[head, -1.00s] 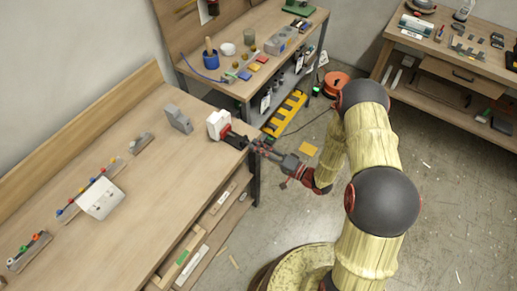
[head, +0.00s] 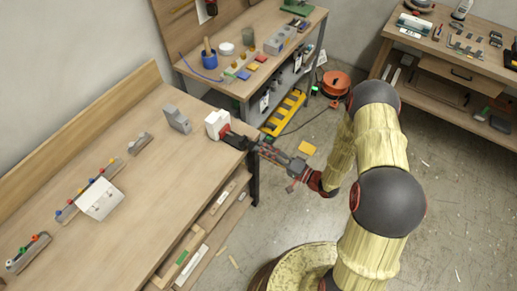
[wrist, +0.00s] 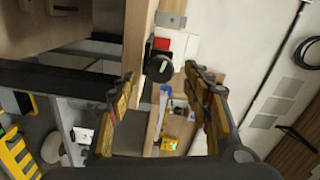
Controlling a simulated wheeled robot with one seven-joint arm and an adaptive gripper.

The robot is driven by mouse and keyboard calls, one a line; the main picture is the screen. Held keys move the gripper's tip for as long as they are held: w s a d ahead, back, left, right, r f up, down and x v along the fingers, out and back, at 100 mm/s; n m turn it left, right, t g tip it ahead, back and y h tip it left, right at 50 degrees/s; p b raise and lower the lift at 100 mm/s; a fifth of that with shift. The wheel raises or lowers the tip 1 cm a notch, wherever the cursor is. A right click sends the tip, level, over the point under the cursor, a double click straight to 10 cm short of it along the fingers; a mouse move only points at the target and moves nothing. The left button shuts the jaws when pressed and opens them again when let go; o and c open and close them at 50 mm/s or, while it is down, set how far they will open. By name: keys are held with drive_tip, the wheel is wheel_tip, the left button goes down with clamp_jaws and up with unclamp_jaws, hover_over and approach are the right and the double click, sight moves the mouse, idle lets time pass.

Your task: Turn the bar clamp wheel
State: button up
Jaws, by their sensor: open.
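A white block with a red part (head: 217,124) stands at the right end of the near workbench, with dark clamp parts (head: 238,140) beside it at the edge. In the wrist view I see the white block (wrist: 182,46), the red part (wrist: 161,43) and a dark round wheel (wrist: 158,68). My gripper (head: 260,147) reaches toward the wheel from the right, off the bench edge. In the wrist view my gripper (wrist: 160,80) is open, its fingers apart on the left and right. The wheel appears between and beyond the fingertips. I see no contact with it.
A second bench (head: 245,85) with cups and small blocks stands behind. A yellow rack (head: 284,114) and an orange reel (head: 335,83) lie under and beside it.

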drive_tip(key=v, duration=0.9)
idle(0.4)
